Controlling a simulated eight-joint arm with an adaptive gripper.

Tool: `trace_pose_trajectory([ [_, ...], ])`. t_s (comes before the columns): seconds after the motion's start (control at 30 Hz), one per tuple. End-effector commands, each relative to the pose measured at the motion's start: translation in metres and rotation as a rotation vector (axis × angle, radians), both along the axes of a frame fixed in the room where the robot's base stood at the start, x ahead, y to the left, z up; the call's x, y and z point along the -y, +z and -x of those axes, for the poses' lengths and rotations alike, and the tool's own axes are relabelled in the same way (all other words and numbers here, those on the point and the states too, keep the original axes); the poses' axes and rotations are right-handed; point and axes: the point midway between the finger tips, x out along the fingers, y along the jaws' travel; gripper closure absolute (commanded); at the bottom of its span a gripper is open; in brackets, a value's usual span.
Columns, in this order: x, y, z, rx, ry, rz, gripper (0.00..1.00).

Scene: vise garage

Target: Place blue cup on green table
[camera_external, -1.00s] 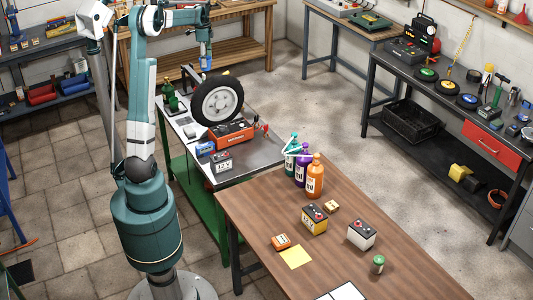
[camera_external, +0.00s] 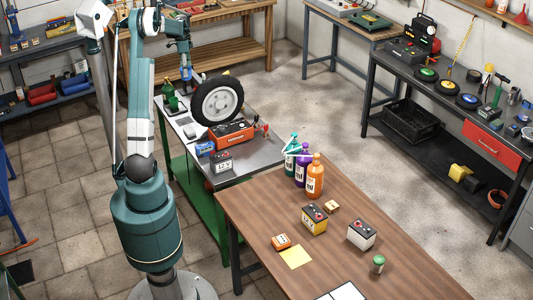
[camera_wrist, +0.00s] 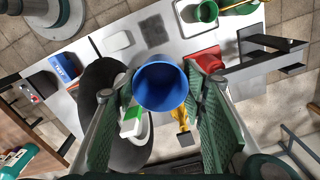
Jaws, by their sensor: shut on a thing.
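The blue cup (camera_wrist: 161,86) shows between the two green finger pads of my gripper (camera_wrist: 160,95) in the wrist view, its round open mouth facing the camera. My gripper is shut on it. In the external view my gripper (camera_external: 187,73) is over the far end of the green table (camera_external: 262,157), just left of and behind the wheel. The table has a grey metal top and green legs. The cup appears held above the top; the exact gap cannot be told.
A black-tyred wheel (camera_external: 218,99) stands on the green table close to my gripper. A red toolbox-like unit (camera_external: 231,132), a blue box (camera_external: 205,148) and a battery (camera_external: 221,163) sit nearer. A green cup (camera_wrist: 207,11) and a red object (camera_wrist: 205,59) are close by.

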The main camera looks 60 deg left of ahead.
Motion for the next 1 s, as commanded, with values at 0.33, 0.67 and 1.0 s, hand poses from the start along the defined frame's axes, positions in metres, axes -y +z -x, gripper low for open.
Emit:
trace_pose_trajectory([
  [0.33,0.000,-0.113,0.000,0.000,0.000,0.000,0.68],
  [0.67,0.000,-0.172,0.000,0.000,-0.001,0.000,0.68],
  [1.0,0.000,-0.179,0.000,0.000,-0.001,0.000,0.68],
])
